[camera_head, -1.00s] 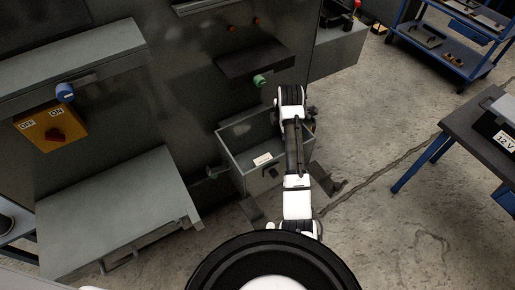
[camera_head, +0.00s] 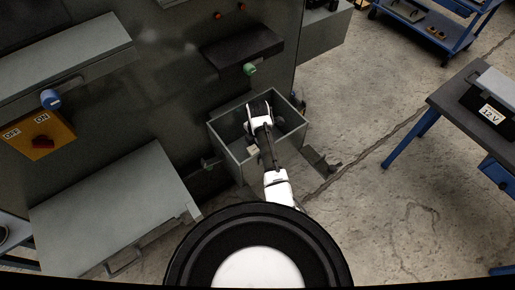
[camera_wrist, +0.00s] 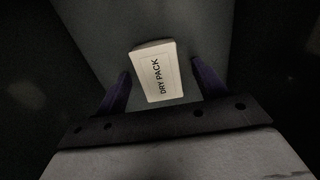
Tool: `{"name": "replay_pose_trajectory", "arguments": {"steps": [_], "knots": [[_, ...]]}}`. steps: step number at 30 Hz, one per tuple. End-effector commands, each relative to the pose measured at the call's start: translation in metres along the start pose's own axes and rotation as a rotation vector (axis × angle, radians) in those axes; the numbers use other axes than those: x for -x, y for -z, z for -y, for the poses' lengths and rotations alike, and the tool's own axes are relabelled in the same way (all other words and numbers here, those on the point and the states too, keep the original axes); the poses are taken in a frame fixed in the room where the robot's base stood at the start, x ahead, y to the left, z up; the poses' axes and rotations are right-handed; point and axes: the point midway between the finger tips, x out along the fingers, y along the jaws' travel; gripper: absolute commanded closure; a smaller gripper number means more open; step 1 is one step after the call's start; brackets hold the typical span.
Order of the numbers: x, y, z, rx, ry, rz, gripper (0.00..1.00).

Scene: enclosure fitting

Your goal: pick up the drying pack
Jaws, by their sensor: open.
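The drying pack (camera_wrist: 158,73), a small white block marked "DRY PACK", lies on a grey surface in the wrist view, slightly tilted. My gripper (camera_wrist: 161,70) is open, with one dark finger to the left of the pack and one to the right. Gaps show on both sides, and I cannot tell how far the fingers are above the surface. In the head view my arm reaches down into an open grey drawer (camera_head: 225,141).
The drawer walls stand close around my arm. A dark ledge (camera_head: 242,48) with a green knob (camera_head: 249,69) juts out above the drawer. A grey panel (camera_head: 112,205) sticks out at left. A table (camera_head: 462,105) with a 12 V box (camera_head: 491,112) stands at right. Open floor lies between.

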Motion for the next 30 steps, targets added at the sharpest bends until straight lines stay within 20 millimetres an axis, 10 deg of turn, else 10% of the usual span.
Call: {"name": "replay_pose_trajectory", "arguments": {"steps": [6,17,30], "knots": [[-0.0005,-0.0001,-0.0001,0.000,0.000,0.000,0.30],[-0.0001,-0.0002,-0.0002,0.000,-0.001,0.000,0.78],[0.0089,-0.0004,-0.0011,0.001,-0.003,0.002,0.78]]}}
